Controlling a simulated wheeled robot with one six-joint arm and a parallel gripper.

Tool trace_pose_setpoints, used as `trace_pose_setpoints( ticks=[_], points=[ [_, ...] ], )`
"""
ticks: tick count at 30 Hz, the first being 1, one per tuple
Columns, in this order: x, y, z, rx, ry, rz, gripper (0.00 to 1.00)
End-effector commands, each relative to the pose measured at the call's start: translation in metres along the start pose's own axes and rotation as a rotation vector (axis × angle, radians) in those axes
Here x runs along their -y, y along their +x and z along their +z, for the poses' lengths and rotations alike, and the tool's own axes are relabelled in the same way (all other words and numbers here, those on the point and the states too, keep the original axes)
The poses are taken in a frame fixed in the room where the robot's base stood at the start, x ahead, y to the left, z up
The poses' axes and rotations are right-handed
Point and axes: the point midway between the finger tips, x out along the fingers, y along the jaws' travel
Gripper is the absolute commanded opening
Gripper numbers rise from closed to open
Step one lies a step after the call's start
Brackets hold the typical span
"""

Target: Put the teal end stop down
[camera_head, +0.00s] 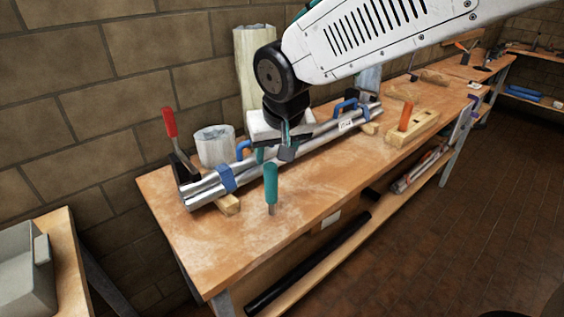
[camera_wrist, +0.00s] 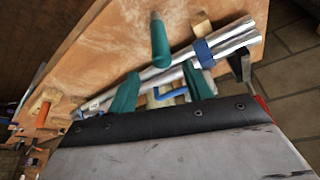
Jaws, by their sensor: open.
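The teal end stop (camera_head: 271,185) stands upright on the wooden bench, a teal cylinder with a short metal tip at its foot, in front of the metal tubes. It also shows in the wrist view (camera_wrist: 159,42), beyond the fingers and apart from them. My gripper (camera_head: 283,147) is above the tubes, behind the end stop in the head view. In the wrist view its two teal fingers (camera_wrist: 160,88) are spread apart. The tubes and a blue clamp show past them, and I see nothing held.
The tubes (camera_head: 205,189) lie along the bench with blue clamps, on wooden blocks. A red-handled lever (camera_head: 170,122) rises at their near end. An orange-handled tool (camera_head: 406,116) stands in a wooden block to the right. The bench front (camera_head: 235,250) is clear.

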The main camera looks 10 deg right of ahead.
Motion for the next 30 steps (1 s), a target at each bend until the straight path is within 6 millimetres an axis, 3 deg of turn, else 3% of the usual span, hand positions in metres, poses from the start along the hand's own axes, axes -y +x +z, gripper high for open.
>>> trace_pose_setpoints(
  ticks=[7,11,14,18,21,25,30],
  points=[
    [-0.001,-0.005,0.000,0.000,0.001,0.001,0.50],
    [-0.025,-0.017,0.010,0.014,0.020,0.017,0.50],
    [-0.065,-0.039,0.036,0.047,0.054,0.044,0.50],
    [-0.126,-0.076,0.098,0.123,0.113,0.078,0.50],
    [-0.152,-0.096,0.147,0.178,0.148,0.082,0.50],
    [-0.168,-0.112,0.199,0.232,0.180,0.074,0.50],
    [-0.171,-0.120,0.235,0.270,0.196,0.058,0.50]
  ],
)
